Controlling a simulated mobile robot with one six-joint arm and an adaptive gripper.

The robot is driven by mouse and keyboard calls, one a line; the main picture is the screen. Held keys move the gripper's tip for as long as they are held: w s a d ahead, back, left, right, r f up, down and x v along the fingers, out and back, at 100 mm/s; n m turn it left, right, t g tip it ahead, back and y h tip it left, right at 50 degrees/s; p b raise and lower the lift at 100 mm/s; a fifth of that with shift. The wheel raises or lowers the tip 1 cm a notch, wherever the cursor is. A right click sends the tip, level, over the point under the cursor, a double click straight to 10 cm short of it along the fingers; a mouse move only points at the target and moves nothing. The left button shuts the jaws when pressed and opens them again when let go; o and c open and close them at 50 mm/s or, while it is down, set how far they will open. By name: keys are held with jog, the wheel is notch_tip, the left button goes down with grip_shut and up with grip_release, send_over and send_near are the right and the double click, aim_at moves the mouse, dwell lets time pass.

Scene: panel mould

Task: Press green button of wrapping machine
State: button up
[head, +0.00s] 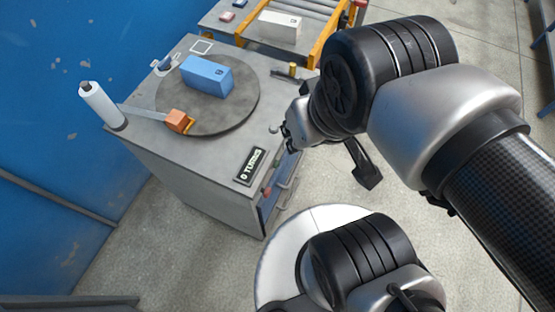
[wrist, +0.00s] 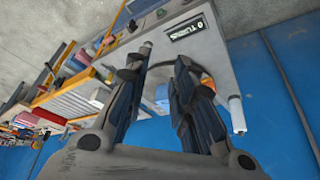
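The grey wrapping machine (head: 215,165) stands left of my arm, with a round turntable (head: 225,120) on top. A blue box (head: 207,76) sits on the turntable. A black display (head: 250,166) reading "0 TURNS" is at the front edge, and it also shows in the wrist view (wrist: 187,28). A small red part (head: 267,191) is on the front face below it.
A white film roll (head: 102,106) stands at the machine's left corner, with an orange clamp (head: 179,121) at the turntable's edge. Behind is a roller conveyor (head: 330,22) with orange rails and a white box (head: 279,27). A blue wall (head: 50,120) closes the left side.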

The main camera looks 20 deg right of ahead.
grip_shut()
dwell(1.3)
